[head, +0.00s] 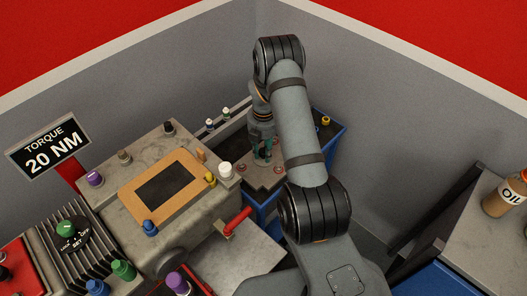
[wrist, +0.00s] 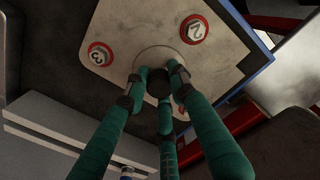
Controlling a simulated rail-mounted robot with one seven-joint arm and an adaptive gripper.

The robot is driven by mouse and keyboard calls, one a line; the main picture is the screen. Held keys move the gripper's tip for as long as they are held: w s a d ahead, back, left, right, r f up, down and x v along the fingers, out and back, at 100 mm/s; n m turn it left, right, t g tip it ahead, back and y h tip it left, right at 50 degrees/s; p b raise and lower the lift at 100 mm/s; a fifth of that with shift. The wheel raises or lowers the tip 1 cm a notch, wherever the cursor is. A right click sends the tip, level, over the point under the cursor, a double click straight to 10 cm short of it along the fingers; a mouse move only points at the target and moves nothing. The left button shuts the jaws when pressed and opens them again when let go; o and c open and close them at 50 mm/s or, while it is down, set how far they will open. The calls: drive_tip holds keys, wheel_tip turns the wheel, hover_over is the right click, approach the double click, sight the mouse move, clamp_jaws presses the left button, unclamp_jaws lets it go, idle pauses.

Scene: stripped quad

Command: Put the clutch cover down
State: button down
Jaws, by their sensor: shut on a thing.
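A pale plate with red-and-white numbered round marks, which appears to be the clutch cover (wrist: 140,35), fills the upper middle of the wrist view. Marks 3 and 2 are readable there. In the head view the cover (head: 262,180) lies below my gripper, partly hidden by it, right of the engine block. My gripper (head: 263,156) points down. In the wrist view its green fingers (wrist: 158,78) are shut around a dark knob at the plate's middle. The contact is partly hidden by the fingers. I cannot tell whether the plate rests on something beneath.
The grey engine block (head: 200,221) with coloured knobs and a tan-framed dark opening (head: 168,184) stands left of the gripper. A red handle (head: 238,220) sticks out at its front right. A blue-edged stand (head: 333,138) is behind my arm. An oil bottle (head: 508,194) stands far right.

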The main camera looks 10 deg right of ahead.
sight(263, 151)
drive_tip(key=c, duration=1.5)
unclamp_jaws()
drive_tip(key=shift+o, duration=0.2)
wheel_tip(263, 151, up, 12)
drive_tip(key=shift+b, duration=0.45)
wheel_tip(263, 151, down, 13)
drive_tip(key=shift+s+r+p, duration=0.1)
drive_tip(key=shift+p, duration=0.25)
wheel_tip(263, 151, up, 3)
drive_tip(key=shift+f, duration=0.1)
drive_tip(key=shift+r, duration=0.5)
